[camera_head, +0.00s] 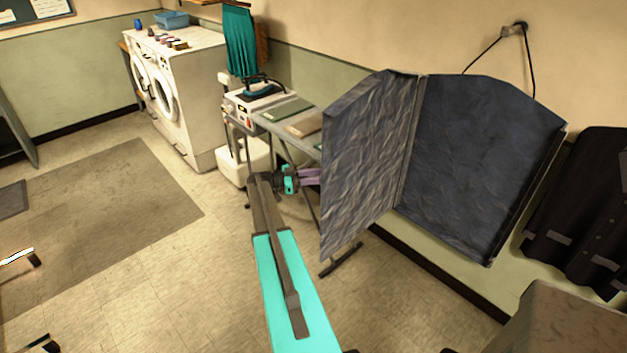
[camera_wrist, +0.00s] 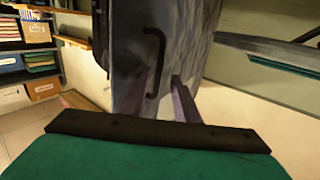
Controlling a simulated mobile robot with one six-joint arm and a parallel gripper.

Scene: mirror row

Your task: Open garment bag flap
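The garment bag is dark blue-grey. Its back panel (camera_head: 478,160) hangs against the wall at the right, and its flap (camera_head: 368,150) stands out from it, swung well away on the seam between them. The flap also shows in the wrist view (camera_wrist: 188,40), with a black bar handle (camera_wrist: 148,62) on its face. My gripper (camera_head: 312,177) is at the flap's left edge in the head view, its tips partly hidden there. In the wrist view its purple fingers (camera_wrist: 162,98) are apart, with the handle's lower part seen between them. I cannot tell whether they touch it.
An ironing table (camera_head: 285,125) with an iron (camera_head: 262,88) stands behind my gripper. White washers (camera_head: 180,95) are at the back left. A dark coat (camera_head: 585,215) hangs right of the bag. The floor (camera_head: 150,270) at the left is mostly clear.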

